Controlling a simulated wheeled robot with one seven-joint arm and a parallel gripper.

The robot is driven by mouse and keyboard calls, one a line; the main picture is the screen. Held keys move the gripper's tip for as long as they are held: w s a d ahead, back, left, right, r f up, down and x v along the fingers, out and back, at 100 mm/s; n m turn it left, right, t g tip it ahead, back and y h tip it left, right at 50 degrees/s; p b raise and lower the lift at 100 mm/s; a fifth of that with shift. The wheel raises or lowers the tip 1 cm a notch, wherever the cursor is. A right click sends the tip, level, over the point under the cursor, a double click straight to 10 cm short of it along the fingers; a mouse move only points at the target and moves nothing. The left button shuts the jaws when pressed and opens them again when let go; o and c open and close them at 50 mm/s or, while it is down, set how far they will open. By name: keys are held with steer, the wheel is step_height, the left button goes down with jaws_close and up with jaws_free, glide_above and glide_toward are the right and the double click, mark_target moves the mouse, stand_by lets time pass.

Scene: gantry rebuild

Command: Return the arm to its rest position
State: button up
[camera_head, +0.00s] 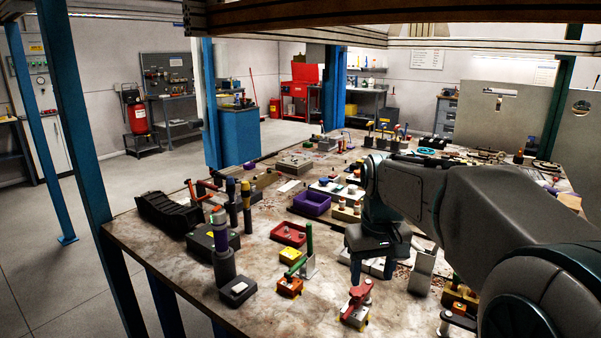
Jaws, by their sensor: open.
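My arm reaches in from the lower right of the head view, and its wrist bends down over the workbench (180,262). My gripper (372,266) points down, with its two fingers apart and nothing seen between them. It hangs low over the middle of the bench, by some pale flat blocks. Whether the fingertips touch anything there I cannot tell. My forearm hides much of the bench's right side.
Near my gripper are a red tray (289,234), a purple bin (312,203), a green-handled upright tool (309,240) and a red clamp (357,293). A black ribbed tray (165,213) lies at the left edge. Blue posts and overhead beams frame the bench.

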steer(key=s+f+m, duration=0.1)
steer(key=s+f, duration=0.3)
steer(key=s, duration=0.4)
steer(key=s+f+m+t, duration=0.1)
steer(key=s+f, duration=0.3)
steer(key=s, duration=0.5)
steer(key=shift+t, duration=0.3)
steer(key=shift+d+f, duration=0.1)
steer(key=shift+d, duration=0.05)
